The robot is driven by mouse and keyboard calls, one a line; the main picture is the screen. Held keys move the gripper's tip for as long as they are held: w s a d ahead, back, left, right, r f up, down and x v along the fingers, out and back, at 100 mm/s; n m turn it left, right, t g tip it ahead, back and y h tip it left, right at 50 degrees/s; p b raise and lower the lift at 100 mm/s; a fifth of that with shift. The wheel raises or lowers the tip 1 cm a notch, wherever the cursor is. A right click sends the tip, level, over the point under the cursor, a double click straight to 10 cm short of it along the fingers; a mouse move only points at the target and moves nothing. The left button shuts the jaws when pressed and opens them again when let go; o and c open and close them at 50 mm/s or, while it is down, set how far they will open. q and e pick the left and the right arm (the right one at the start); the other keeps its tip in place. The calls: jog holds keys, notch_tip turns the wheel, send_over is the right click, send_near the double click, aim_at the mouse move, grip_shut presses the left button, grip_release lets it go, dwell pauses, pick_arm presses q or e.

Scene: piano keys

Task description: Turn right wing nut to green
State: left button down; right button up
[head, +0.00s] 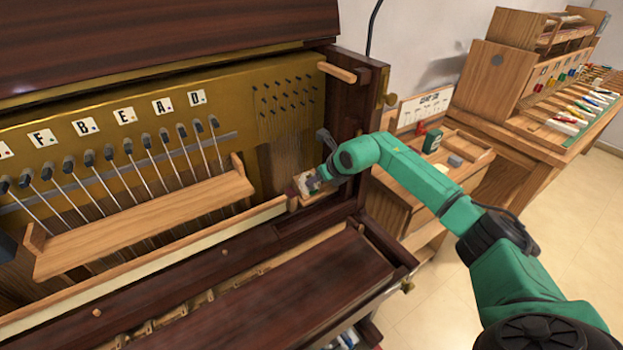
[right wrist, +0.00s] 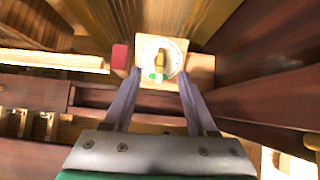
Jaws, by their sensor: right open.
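The right wing nut (right wrist: 160,60) is a small brass piece on a round white dial in the right wrist view. The dial sits on a pale wooden plate (right wrist: 148,40). A green mark (right wrist: 156,77) shows at the wing nut's near end; the nut's long side runs roughly up and down in the picture. My right gripper (right wrist: 159,74) is open, its two fingers apart on either side of the dial's near part. In the head view my right gripper (head: 309,184) is at the piano's right end and hides most of the plate. My left gripper is not in view.
A red block (right wrist: 119,57) is left of the dial, near the left fingertip. Dark wooden piano sides (right wrist: 265,50) stand close on the right. In the head view, a wooden shelf (head: 150,220) lies to the left, and a side bench (head: 465,150) with small items is at the right.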

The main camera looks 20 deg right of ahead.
jog(key=p+v, duration=0.4)
jog(key=v, duration=0.3)
jog(key=shift+s+r, duration=0.2)
jog(key=shift+r, duration=0.05)
dwell(0.6)
